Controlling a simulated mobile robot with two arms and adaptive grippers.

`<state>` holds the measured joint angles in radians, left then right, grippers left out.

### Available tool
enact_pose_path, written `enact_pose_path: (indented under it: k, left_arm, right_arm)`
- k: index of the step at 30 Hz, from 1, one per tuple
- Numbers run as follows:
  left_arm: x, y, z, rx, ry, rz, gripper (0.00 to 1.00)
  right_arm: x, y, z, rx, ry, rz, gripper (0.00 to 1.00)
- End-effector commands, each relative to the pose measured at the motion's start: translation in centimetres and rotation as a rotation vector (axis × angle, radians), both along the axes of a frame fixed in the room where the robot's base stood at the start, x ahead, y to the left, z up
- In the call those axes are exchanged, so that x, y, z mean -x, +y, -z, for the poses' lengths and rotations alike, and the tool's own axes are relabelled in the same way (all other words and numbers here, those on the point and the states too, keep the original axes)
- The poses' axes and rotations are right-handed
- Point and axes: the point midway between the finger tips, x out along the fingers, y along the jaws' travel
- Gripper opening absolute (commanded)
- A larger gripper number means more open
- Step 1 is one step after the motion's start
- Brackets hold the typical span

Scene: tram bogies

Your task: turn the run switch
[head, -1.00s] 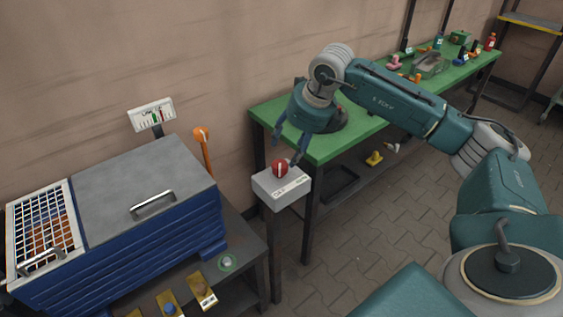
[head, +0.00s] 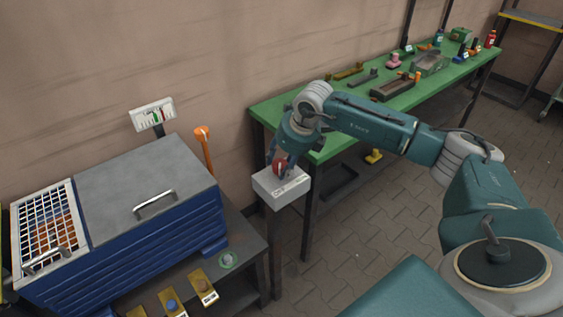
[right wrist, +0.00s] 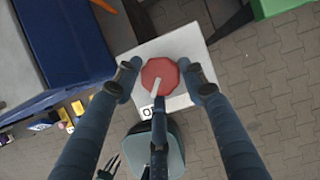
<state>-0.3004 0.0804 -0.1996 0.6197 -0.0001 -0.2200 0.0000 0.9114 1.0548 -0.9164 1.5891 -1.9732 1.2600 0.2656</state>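The run switch is a red knob (right wrist: 161,76) with a pale pointer bar, on top of a light grey box (head: 287,187) on a post. In the right wrist view the bar points down and slightly left, toward a label only partly visible. My right gripper (head: 281,166) is down at the knob. In the right wrist view its fingers stand around the knob on the left, right and near side, with tips at its rim. In the head view the knob is partly hidden by the fingers. My left gripper (right wrist: 108,166) shows small at the lower edge of the right wrist view, its dark fingers apart.
A blue cabinet (head: 140,240) with a grey lid stands left of the switch box, with an orange-topped lever (head: 203,140) behind. A green workbench (head: 335,140) with parts stands close behind on the right. The paved floor (head: 360,240) in front is clear.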

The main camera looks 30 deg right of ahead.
Motion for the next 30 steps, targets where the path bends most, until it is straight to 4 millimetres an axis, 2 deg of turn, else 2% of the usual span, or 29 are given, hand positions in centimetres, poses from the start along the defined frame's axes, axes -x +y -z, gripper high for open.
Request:
enact_pose_path:
  k: [1, 3, 16, 30]
  left_arm:
    - [0.0, 0.0, 0.0, 0.0, 0.0, 0.0, 0.4]
    - [0.0, 0.0, 0.0, 0.0, -0.001, 0.001, 0.4]
    - [-0.1, -0.1, 0.7, 0.001, -0.001, 0.001, 0.4]
    - [-0.1, -0.1, 3.0, 0.001, -0.001, 0.001, 0.4]
  right_arm:
    - [-0.2, -0.1, -0.1, 0.002, -0.007, 0.001, 0.23]
    - [-0.2, -0.1, -0.1, 0.002, -0.009, 0.002, 0.14]
    - [-0.4, -0.4, -0.2, 0.003, -0.015, -0.071, 0.13]
    - [-0.8, -0.7, -0.4, 0.003, -0.024, -0.458, 0.13]
